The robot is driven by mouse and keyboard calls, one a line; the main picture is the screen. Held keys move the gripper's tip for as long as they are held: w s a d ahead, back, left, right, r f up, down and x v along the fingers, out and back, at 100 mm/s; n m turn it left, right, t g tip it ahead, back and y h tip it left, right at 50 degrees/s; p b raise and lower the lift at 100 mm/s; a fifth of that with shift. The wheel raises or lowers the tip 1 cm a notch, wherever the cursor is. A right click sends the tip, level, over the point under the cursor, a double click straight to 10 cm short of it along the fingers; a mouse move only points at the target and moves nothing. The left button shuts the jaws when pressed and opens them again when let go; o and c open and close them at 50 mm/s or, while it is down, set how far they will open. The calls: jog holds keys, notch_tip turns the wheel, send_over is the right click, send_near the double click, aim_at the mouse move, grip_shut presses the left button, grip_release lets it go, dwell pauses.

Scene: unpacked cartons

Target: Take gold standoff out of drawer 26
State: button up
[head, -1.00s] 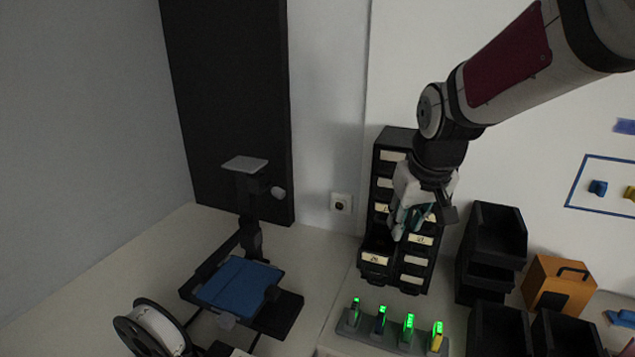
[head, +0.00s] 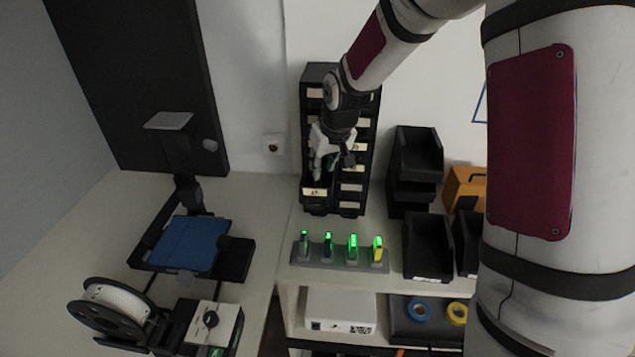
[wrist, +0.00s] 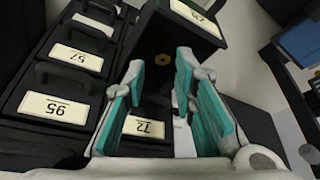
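The gold standoff (wrist: 162,59) shows in the wrist view as a small gold hexagon inside the dark, pulled-out drawer (wrist: 198,18). That drawer's white label is upside down and partly cut off there. In the head view the open drawer (head: 315,193) is low on the left column of the black cabinet (head: 318,73). My gripper (wrist: 160,76) is open, its two teal-padded fingers either side of the standoff in the picture, with nothing held between them. In the head view my gripper (head: 323,168) hangs over the open drawer. The depth between fingertips and standoff is hard to judge.
Closed labelled drawers (wrist: 55,108) lie beside the open one. A rack with green-lit items (head: 340,262) stands in front of the cabinet. Black bins (head: 418,150) are to the right, and a 3D printer with a blue bed (head: 190,244) is to the left.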

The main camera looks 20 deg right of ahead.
aim_at(318, 183)
jog(key=shift+p+x, duration=0.5)
jog(key=shift+x, duration=2.3)
jog(key=shift+s+a, duration=0.1)
jog(key=shift+a, duration=0.05)
grip_shut()
